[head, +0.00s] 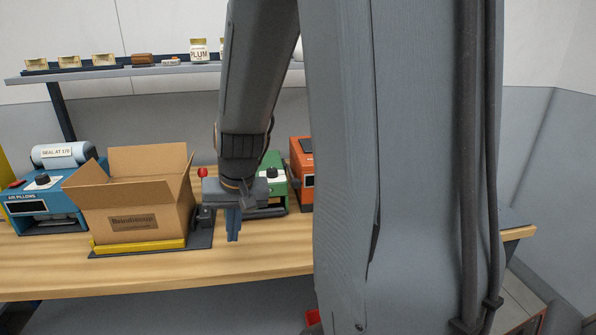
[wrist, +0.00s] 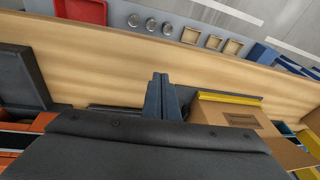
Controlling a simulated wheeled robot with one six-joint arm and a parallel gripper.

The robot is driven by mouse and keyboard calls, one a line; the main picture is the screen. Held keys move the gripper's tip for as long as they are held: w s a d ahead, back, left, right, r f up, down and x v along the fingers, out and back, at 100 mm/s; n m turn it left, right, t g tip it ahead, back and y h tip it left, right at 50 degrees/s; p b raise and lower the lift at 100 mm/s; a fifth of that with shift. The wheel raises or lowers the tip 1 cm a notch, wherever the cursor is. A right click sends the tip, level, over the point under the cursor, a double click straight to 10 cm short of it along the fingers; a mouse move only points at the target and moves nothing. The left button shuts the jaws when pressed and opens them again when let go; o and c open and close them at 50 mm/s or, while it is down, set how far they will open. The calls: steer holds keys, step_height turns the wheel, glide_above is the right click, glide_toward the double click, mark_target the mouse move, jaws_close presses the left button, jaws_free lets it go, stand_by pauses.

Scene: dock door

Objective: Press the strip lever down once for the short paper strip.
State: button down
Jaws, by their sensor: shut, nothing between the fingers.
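My gripper (head: 233,238) has blue fingers, shut and empty, pointing down over the bench just right of the open carton. The fingers also show in the wrist view (wrist: 160,92). A lever with a red knob (head: 202,173) stands upright behind the carton's right side, left of my gripper. I cannot tell which machine it belongs to. A green machine (head: 276,160) stands behind my gripper, partly hidden by my arm. No paper strip is visible, and I cannot make out the strip lever for certain.
The open carton (head: 137,205) sits behind a yellow bar (head: 140,246). A blue machine (head: 45,205) is at the left and an orange machine (head: 301,168) at the right. The bench front (head: 170,276) is clear. In the wrist view, a red tray (wrist: 80,11) lies beyond the bench edge.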

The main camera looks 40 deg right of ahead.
steer(key=w+d+r+m+t+h+p, duration=0.1)
steer(key=w+d+r+m+p, duration=0.15)
steer(key=d+r, duration=0.35)
steer(key=w+d+r+m+t+h+p, duration=0.1)
steer(key=w+d+r+m, duration=0.25)
steer(key=d, duration=0.45)
step_height(320, 180, up, 6)
steer(key=m+t+h+p, duration=0.1)
steer(key=m+t+p, duration=0.1)
steer(key=m+p, duration=0.1)
glide_above(297, 181)
steer(key=w, duration=0.1)
steer(key=shift+d+r, duration=0.15)
steer(key=shift+d, duration=0.25)
steer(key=shift+b, duration=0.3)
steer(key=f+b, duration=0.6)
steer(key=s+f+b, duration=0.1)
steer(key=f+b, duration=0.1)
steer(key=b, duration=0.1)
steer(key=shift+a+f+b, duration=0.35)
steer(key=shift+a+f, duration=0.05)
steer(key=shift+f, duration=0.2)
steer(key=shift+f+b, duration=0.2)
steer(key=shift+b, duration=0.3)
